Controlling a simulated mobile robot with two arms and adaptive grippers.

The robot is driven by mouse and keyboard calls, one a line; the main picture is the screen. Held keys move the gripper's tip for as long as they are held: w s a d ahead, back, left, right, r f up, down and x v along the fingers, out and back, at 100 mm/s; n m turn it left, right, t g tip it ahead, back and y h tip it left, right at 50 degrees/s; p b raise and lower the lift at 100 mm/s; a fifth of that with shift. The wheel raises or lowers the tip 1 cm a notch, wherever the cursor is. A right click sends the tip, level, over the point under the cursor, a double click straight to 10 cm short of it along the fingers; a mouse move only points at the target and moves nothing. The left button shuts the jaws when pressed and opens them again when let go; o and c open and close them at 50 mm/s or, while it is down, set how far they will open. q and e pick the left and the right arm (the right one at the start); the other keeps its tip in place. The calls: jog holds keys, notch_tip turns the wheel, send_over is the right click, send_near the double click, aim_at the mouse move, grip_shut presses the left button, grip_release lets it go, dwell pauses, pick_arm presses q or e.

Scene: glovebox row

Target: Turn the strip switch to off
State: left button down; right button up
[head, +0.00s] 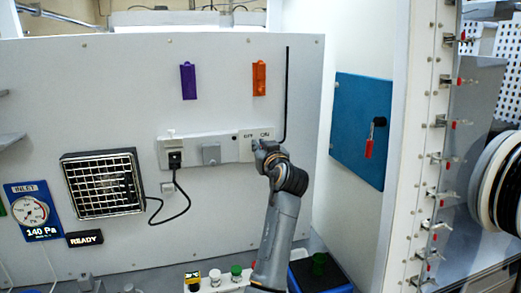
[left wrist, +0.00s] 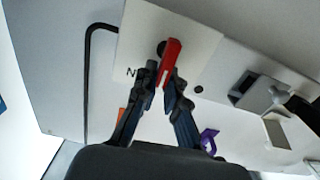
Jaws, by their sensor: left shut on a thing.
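The power strip (head: 212,148) is fixed on the grey wall panel, with a white switch plate (head: 245,146) at its right end marked with ON and a partly legible second label. The red switch lever (left wrist: 171,57) shows on that plate in the left wrist view, between my left fingers. My left gripper (head: 262,146) is at the plate and hides the lever in the head view. In the left wrist view my left gripper (left wrist: 160,84) is shut on the lever near its free end. The letter N shows beside the fingers. My right gripper is not in view.
A purple holder (head: 188,81) and an orange holder (head: 259,78) are on the panel above the strip. A black plug (head: 175,159) sits in the strip's left part. A blue panel with a red-handled lever (head: 369,148) is to the right. A black rod (head: 287,95) runs beside the plate.

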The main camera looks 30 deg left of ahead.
pick_arm(q)
jog(key=n+b, duration=0.3)
jog(key=b, duration=0.2)
jog(key=n+b, duration=0.2)
jog(key=shift+s+a+f+n+b, duration=0.15)
jog(key=shift+s+a+n+b, duration=0.15)
jog(key=shift+s+a+b, duration=0.1)
jog(key=c, duration=1.6)
grip_release()
jog(key=shift+o, duration=1)
jog(key=shift+w+f, duration=0.1)
jog(key=v, duration=0.7)
